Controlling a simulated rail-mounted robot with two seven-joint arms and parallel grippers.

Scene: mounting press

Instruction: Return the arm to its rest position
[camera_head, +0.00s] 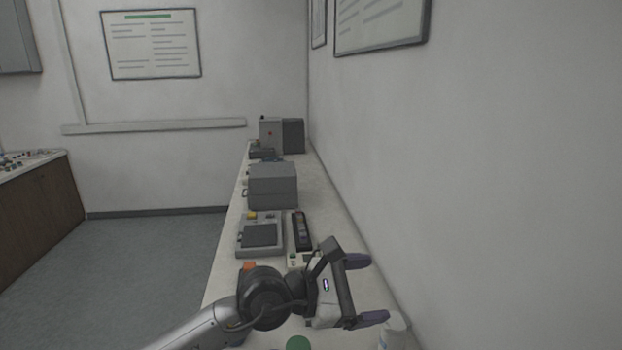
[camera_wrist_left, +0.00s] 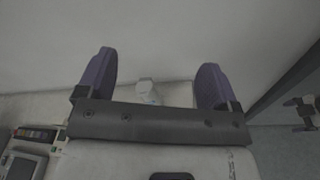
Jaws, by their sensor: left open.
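My left gripper (camera_head: 368,290) reaches in from the bottom left in the head view and hangs over the near part of the bench, pointing right toward the wall. Its two dark purple fingers are spread wide apart with nothing between them. In the left wrist view the open fingers (camera_wrist_left: 153,85) frame the pale wall and bench edge. A small white bottle-like object (camera_wrist_left: 147,92) shows beyond the gap, apart from the fingers. It is also at the bottom in the head view (camera_head: 397,333), close to the lower finger. My right gripper is in neither view.
A long white bench (camera_head: 228,262) runs along the right wall. A grey box-shaped machine (camera_head: 272,187), a flat device with a dark panel (camera_head: 260,236) and a narrow dark tray (camera_head: 301,230) stand on it. A green round object (camera_head: 298,343) is below the arm. The floor at left is clear.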

